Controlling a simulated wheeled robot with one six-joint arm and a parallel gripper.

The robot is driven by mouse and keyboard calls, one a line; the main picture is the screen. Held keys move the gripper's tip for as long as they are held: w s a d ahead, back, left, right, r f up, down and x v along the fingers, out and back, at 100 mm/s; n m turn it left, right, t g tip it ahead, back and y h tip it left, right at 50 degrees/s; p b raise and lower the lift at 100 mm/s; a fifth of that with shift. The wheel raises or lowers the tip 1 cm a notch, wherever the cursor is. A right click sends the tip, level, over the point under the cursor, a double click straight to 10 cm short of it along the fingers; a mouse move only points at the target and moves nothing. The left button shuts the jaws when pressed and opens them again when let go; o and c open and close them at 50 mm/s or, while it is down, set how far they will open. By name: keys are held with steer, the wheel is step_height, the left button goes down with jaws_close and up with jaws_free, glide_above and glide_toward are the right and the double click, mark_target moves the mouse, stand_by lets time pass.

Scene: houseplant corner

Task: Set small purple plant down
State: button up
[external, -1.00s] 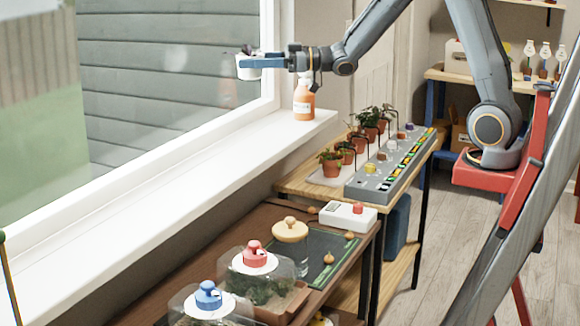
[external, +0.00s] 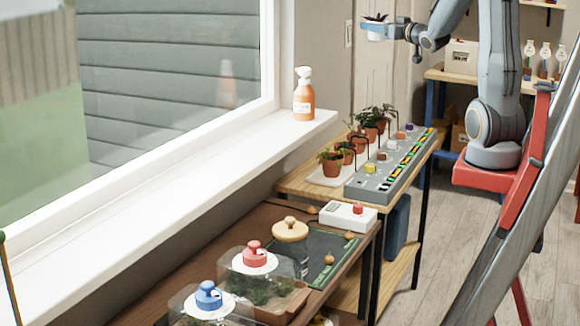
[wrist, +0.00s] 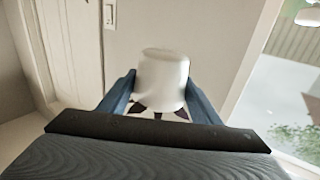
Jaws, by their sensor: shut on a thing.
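The small purple plant is in a white pot (external: 375,32), with its dark leaves (external: 376,17) just above the rim in the external view. My gripper (external: 376,27) is shut on the pot and holds it upright in the air, in front of the wall, above and behind the potted seedlings. In the wrist view the white pot (wrist: 163,75) sits between the two blue fingers of my gripper (wrist: 158,95). Some dark purple leaf tips (wrist: 150,112) show at the pot's edge; the rest of the plant is hidden there.
An orange spray bottle (external: 304,95) stands on the white windowsill (external: 190,165), which is otherwise clear. Several terracotta-potted seedlings (external: 332,168) stand on the wooden bench beside a grey panel (external: 400,163) with coloured knobs. Domed jars crowd the nearer table.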

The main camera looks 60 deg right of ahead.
steer(key=s+d+r+m+g+h, duration=0.1)
steer(key=s+d+m+g+h, duration=0.1)
steer(key=s+d, duration=0.35)
steer(key=s+d+m+g+h, duration=0.2)
steer(key=s, duration=0.6)
steer(key=s+d+r+m+g+h, duration=0.1)
steer(key=s+d+g+h, duration=0.1)
steer(key=s+d, duration=0.35)
steer(key=s+d+m+g+h, duration=0.1)
steer(key=s+m+g+h, duration=0.2)
steer(key=s, duration=1.8)
steer(key=m+g, duration=0.2)
steer(key=g, duration=0.1)
steer(key=shift+s+g, duration=0.15)
steer(key=shift+g, duration=0.15)
steer(key=shift+r, duration=0.1)
